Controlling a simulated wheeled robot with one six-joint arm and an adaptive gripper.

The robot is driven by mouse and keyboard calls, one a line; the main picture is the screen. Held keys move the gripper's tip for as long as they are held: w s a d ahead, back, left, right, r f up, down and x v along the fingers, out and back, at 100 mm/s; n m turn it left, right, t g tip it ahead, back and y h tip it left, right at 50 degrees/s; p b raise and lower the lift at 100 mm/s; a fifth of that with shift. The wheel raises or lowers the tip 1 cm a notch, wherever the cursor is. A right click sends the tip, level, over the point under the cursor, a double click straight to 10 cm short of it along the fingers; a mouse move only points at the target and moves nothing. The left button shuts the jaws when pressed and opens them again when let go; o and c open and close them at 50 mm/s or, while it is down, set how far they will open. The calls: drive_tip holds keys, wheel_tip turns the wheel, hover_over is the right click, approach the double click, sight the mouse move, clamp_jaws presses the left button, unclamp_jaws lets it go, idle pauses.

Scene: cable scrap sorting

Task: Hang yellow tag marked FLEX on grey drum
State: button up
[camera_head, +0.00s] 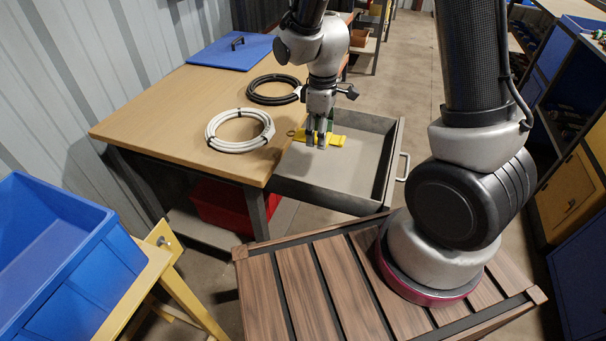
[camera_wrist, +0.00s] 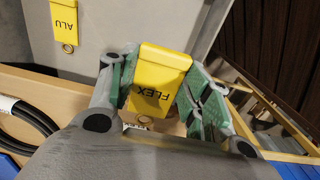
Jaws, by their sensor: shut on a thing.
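My gripper (camera_head: 320,145) is over the open grey drawer. In the wrist view, its green-padded fingers are shut on the yellow tag marked FLEX (camera_wrist: 158,82), one on each side. The tag's small ring (camera_wrist: 145,120) shows at its lower end. A second yellow tag, marked ALU (camera_wrist: 65,24), lies on the grey drawer surface at upper left, with its own ring. In the head view, yellow (camera_head: 336,140) shows beside the fingers, but I cannot tell which tag it is. I do not see a grey drum.
The open drawer (camera_head: 315,170) projects from the wooden table. A white cable coil (camera_head: 240,146) and a black cable coil (camera_head: 273,99) lie on the table. A blue lid (camera_head: 230,51) lies behind them. A blue bin (camera_head: 60,245) stands at left, a red bin (camera_head: 220,205) below the table.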

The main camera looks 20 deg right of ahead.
sight(317, 182)
wheel_tip(317, 182, down, 16)
drive_tip(key=shift+r, duration=0.1)
idle(0.4)
drive_tip(key=shift+f, duration=0.3)
drive_tip(key=o, duration=0.8)
